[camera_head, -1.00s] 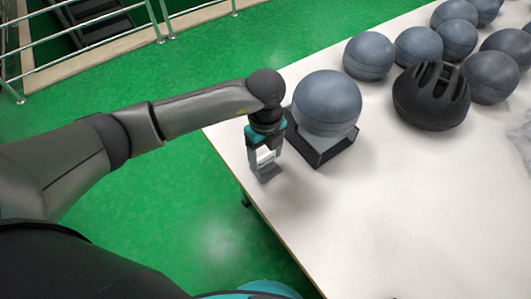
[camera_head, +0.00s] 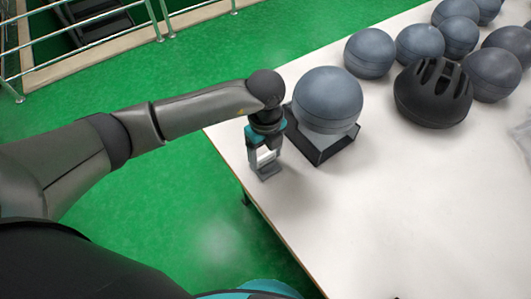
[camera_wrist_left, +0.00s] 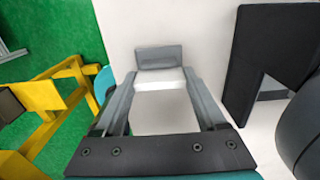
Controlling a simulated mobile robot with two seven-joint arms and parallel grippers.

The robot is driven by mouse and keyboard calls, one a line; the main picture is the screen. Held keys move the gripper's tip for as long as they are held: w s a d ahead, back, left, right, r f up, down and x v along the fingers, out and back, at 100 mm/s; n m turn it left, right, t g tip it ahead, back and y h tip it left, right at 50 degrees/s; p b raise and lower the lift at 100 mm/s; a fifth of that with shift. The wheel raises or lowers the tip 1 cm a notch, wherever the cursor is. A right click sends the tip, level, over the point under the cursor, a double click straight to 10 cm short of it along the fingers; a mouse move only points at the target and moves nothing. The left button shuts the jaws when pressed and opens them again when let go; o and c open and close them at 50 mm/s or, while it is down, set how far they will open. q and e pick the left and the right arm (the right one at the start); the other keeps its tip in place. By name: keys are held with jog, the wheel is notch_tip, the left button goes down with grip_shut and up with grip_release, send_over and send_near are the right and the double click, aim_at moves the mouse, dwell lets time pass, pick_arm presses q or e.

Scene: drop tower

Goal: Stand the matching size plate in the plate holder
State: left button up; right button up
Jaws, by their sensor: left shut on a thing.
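My left gripper (camera_head: 266,160) is low over the near left corner of the white table, pointing down. It is shut on a small white plate (camera_wrist_left: 160,80), whose bright edge spans between the two fingers in the wrist view. The plate also shows between the fingers in the head view (camera_head: 265,155). A small grey block (camera_wrist_left: 158,56), perhaps the plate holder, is at the fingertips and shows low by the table edge in the head view (camera_head: 267,173). I cannot tell whether the plate touches it. My right gripper is out of view.
A grey headform (camera_head: 328,98) on a dark angular base (camera_head: 325,148) stands close right of the gripper. A black helmet (camera_head: 433,93) and several grey headforms stand further back right. The table's front (camera_head: 350,220) is clear. A yellow frame (camera_wrist_left: 62,92) stands left.

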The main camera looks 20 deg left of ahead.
pick_arm(q)
jog(key=shift+f, duration=0.4)
dwell(0.4)
jog(key=o, duration=1.2)
jog(key=shift+o, duration=0.2)
notch_tip(320, 180, up, 15)
jog(key=p, duration=0.2)
jog(key=shift+r, duration=0.15)
